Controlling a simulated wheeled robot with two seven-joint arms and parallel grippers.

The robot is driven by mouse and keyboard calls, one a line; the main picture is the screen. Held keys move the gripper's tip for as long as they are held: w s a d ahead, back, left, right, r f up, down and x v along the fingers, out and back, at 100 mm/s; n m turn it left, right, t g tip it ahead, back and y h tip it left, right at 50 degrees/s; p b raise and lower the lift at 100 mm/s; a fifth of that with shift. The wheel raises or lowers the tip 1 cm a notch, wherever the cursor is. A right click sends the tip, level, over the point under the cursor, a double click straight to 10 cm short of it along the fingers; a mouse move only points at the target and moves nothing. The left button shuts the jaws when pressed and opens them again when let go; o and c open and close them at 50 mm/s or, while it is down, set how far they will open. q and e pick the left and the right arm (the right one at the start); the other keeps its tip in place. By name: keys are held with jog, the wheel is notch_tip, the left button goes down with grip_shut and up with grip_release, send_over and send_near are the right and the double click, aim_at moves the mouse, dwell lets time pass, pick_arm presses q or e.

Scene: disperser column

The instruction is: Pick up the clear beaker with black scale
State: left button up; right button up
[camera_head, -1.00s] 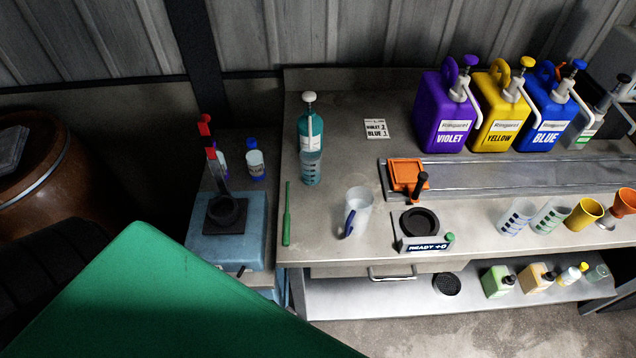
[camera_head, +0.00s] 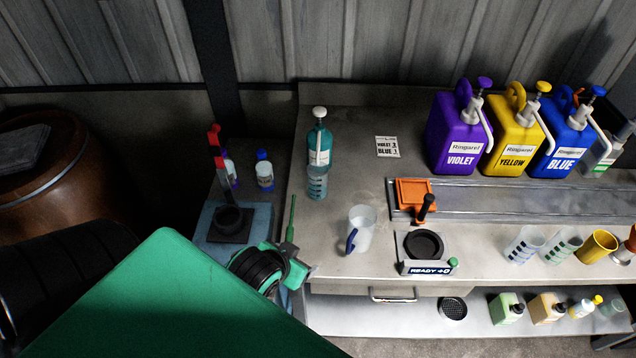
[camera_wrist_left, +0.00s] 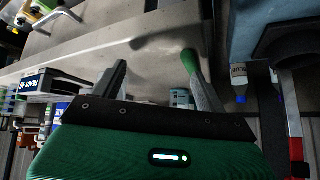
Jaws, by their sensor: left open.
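Several small clear beakers show in the head view. One (camera_head: 317,184) stands in front of the teal bottle, and a clear one with blue marks (camera_head: 522,245) and one with green marks (camera_head: 561,248) stand at the right. I cannot tell which scale is black. My left gripper (camera_head: 302,258) is open at the bench's left front edge, below and left of the beaker by the bottle, apart from it. In the left wrist view its fingers (camera_wrist_left: 160,85) are spread with nothing gripped, and a green rod (camera_wrist_left: 189,62) shows close to one finger. My right gripper is not in view.
A black round pad with a READY display (camera_head: 427,268) is further right. The teal bottle (camera_head: 320,140) is behind. Violet, yellow and blue jugs (camera_head: 511,137) line the back right.

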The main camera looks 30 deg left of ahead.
pick_arm(q)
jog(key=w+a+r+n+t+y, duration=0.1)
jog(key=w+a+r+n+t, duration=0.1)
jog(key=w+a+r+t, duration=0.7)
jog(key=g+p, duration=0.2)
jog(key=p, duration=0.1)
send_near(321, 167)
jog(key=w, duration=0.3)
jog(key=x, duration=0.1)
jog(key=p+x, duration=0.1)
jog(key=x, duration=0.1)
jog(key=shift+w+f, duration=0.1)
jog(key=shift+f, duration=0.35)
jog(key=shift+w+a+f+p, duration=0.15)
jog(key=shift+w+f+p, duration=0.25)
jog(key=shift+w, duration=0.2)
jog(key=c, duration=1)
jog(key=shift+c, duration=0.2)
jog(key=shift+r, duration=0.3)
